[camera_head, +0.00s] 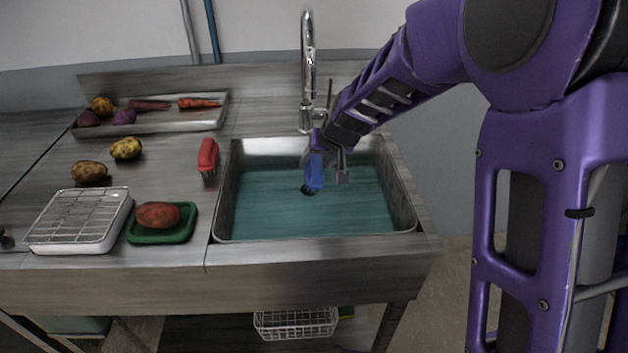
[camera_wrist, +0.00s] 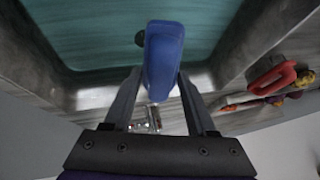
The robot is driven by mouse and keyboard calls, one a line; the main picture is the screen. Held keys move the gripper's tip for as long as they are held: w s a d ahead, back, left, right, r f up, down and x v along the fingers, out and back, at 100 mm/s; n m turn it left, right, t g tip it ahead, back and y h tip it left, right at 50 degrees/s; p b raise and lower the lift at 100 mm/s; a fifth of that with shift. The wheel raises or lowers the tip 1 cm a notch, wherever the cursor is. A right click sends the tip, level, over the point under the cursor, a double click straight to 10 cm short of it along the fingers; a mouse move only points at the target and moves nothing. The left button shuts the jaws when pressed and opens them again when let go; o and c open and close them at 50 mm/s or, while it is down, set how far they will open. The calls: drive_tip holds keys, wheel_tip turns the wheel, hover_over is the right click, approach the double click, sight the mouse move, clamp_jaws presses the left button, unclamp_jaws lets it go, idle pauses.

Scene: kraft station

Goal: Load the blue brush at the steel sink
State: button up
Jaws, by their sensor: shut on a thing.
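The blue brush (camera_head: 315,172) is in my gripper (camera_head: 324,160), over the steel sink (camera_head: 228,205). In the wrist view the blue brush (camera_wrist: 164,58) sits between the two fingers of my gripper (camera_wrist: 160,85), which are shut on it. Its bristles do not show clearly. The sink holds blue-green water (camera_head: 290,210), with a dark round drain (camera_head: 308,190) below the brush. I cannot tell whether the brush touches the water. The sink wall (camera_wrist: 95,95) also shows in the wrist view.
A chrome faucet (camera_head: 307,70) stands behind the sink. Left of it are a red brush (camera_head: 208,155), a green tray (camera_head: 188,232) with a reddish potato (camera_head: 158,215), a white wire-racked tray (camera_head: 80,220), two loose potatoes (camera_head: 125,148) and a metal tray of vegetables (camera_head: 190,120).

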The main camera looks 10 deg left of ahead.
sight(317, 159)
drive_tip(key=shift+r+p, duration=1.9)
drive_tip(key=shift+r, duration=1)
drive_tip(key=shift+r, duration=0.1)
drive_tip(key=shift+r+p, duration=1.45)
drive_tip(key=shift+r, duration=0.5)
